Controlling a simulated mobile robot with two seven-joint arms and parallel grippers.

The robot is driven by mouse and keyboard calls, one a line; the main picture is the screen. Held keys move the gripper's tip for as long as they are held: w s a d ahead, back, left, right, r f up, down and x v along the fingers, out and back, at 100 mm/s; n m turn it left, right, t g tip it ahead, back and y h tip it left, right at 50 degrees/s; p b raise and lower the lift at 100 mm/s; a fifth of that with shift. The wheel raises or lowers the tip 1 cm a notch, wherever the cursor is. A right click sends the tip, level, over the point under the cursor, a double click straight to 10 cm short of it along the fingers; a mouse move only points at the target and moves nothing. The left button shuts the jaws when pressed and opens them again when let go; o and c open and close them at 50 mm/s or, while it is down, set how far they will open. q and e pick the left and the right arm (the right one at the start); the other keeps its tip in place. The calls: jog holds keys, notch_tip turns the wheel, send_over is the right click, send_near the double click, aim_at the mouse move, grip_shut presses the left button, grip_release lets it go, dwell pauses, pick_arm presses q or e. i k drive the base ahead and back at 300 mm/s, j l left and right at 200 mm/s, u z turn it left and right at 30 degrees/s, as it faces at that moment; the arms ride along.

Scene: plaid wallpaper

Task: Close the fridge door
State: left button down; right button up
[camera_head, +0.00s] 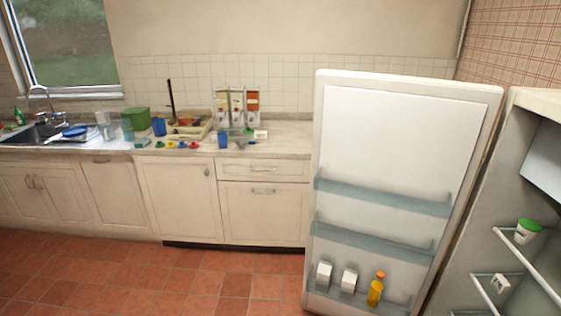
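The white fridge door (400,140) stands wide open in the head view, with its inner face toward me. Its shelves are bluish and see-through, and the lowest holds two white cartons (348,279) and an orange bottle (375,291). The fridge body (474,205) is at the right edge, partly cut off by the frame. Its open inside shows wire shelves (527,262) with a green-lidded tub (527,231) and a small white item. Neither of my grippers is in view.
A counter (290,140) with white cabinets (178,198) runs along the back wall to the left of the door. It holds a sink, a dish rack, boxes, cups and small colourful items. The red tiled floor (200,283) in front is clear.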

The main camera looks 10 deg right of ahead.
aim_at(396, 160)
jog(key=i+j+z, duration=0.1)
jog(key=i+z, duration=0.15)
jog(key=i, duration=0.2)
jog(key=i+j+z, duration=0.25)
jog(key=i, duration=0.2)
jog(key=i+j+z, duration=0.25)
jog(key=i, duration=0.15)
jog(key=i+j+z, duration=0.15)
jog(key=z, duration=0.3)
jog(key=i+j+z, duration=0.25)
jog(key=z, duration=0.2)
jog(key=i+j+z, duration=0.2)
jog(key=j+z, duration=0.25)
jog(key=i+j+z, duration=0.1)
jog(key=z, duration=0.35)
jog(key=j+z, duration=0.45)
